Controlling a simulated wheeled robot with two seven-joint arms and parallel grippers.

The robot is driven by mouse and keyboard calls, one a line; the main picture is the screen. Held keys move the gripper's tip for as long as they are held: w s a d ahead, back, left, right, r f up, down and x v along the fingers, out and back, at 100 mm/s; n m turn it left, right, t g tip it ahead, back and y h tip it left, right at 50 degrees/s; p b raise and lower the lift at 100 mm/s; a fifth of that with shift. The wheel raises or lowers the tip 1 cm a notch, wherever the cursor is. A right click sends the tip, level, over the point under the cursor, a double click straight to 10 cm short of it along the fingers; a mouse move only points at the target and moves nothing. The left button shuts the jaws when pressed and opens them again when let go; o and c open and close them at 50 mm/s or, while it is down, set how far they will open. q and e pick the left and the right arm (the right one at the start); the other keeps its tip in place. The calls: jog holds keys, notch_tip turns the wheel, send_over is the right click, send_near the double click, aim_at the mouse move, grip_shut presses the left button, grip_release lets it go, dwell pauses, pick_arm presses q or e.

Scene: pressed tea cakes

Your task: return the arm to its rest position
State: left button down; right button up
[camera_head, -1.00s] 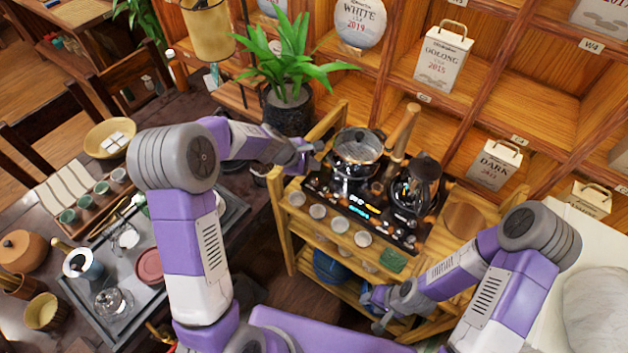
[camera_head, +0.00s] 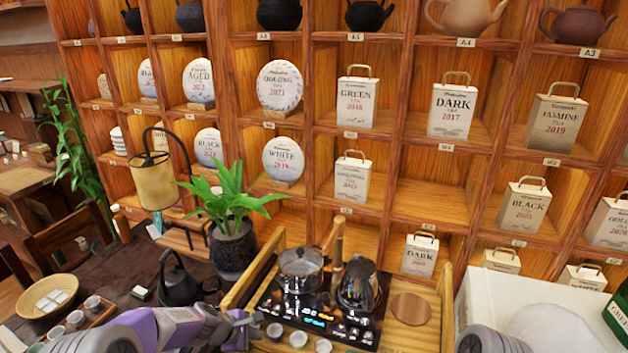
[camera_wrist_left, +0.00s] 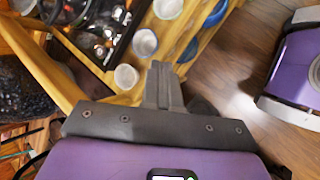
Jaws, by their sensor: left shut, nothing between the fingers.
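My left arm comes in from the lower left of the head view, and its gripper (camera_head: 246,330) is beside the left edge of the wooden tea cart (camera_head: 240,290). In the left wrist view the gripper's fingers (camera_wrist_left: 163,85) are together with nothing between them, pointing toward the cart's edge and small white cups (camera_wrist_left: 145,43). My right gripper is outside the head view; only a grey part of my right arm shows at the bottom edge.
The cart carries a glass pot (camera_head: 301,270), a dark kettle (camera_head: 357,285) and a black stove panel (camera_head: 320,318). A potted plant (camera_head: 232,245) and a black kettle (camera_head: 178,283) stand to the left. A shelf wall with tea cakes and boxed teas fills the back.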

pick_arm(q)
jog(key=s+f+m+g+y, duration=0.1)
jog(key=s+f+m+g, duration=0.2)
jog(key=f, duration=0.6)
jog(key=s+d+f+m, duration=0.2)
jog(key=s+f+m, duration=0.1)
jog(key=s, duration=0.4)
jog(key=s+d+f+m+g, duration=0.1)
jog(key=s+f+m, duration=0.3)
jog(key=s, duration=0.4)
jog(key=s+d+f+m, duration=0.3)
jog(key=s+f+m, duration=0.1)
jog(key=s, duration=0.4)
jog(key=shift+s+d+m+g, duration=0.15)
jog(key=shift+s+m+g, duration=0.15)
jog(key=shift+m, duration=0.3)
jog(key=c, duration=1.8)
grip_release()
jog(key=shift+w+f, duration=0.1)
